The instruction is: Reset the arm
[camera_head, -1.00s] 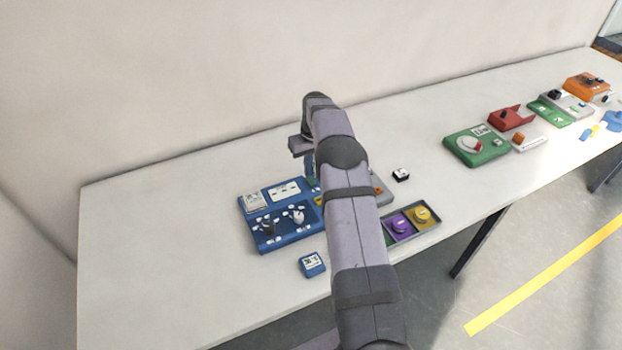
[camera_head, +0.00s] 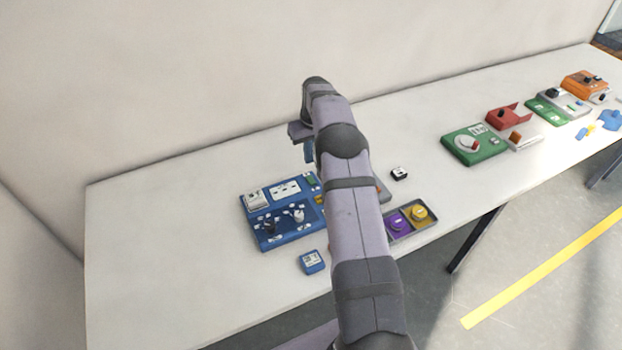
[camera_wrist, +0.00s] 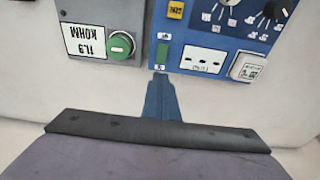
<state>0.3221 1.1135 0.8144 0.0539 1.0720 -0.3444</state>
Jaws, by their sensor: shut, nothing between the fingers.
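My arm reaches over the white table from the front in the head view. My gripper (camera_head: 309,152) hangs past the back edge of the blue panel, largely hidden behind my arm. In the wrist view my gripper (camera_wrist: 160,78) shows as blue fingers held together, shut with nothing between them. The fingertips are just beside the blue panel (camera_wrist: 185,50), near its small green display (camera_wrist: 162,54). The panel (camera_head: 284,237) carries a socket plate, a white switch and black and white knobs.
A grey box with a green knob (camera_wrist: 121,44) and label adjoins the panel. A blue cube (camera_head: 312,262), a small black-and-white block (camera_head: 399,174) and a tray (camera_head: 432,232) with purple and yellow knobs lie nearby. Green box (camera_head: 475,145) stands right. The table's left is clear.

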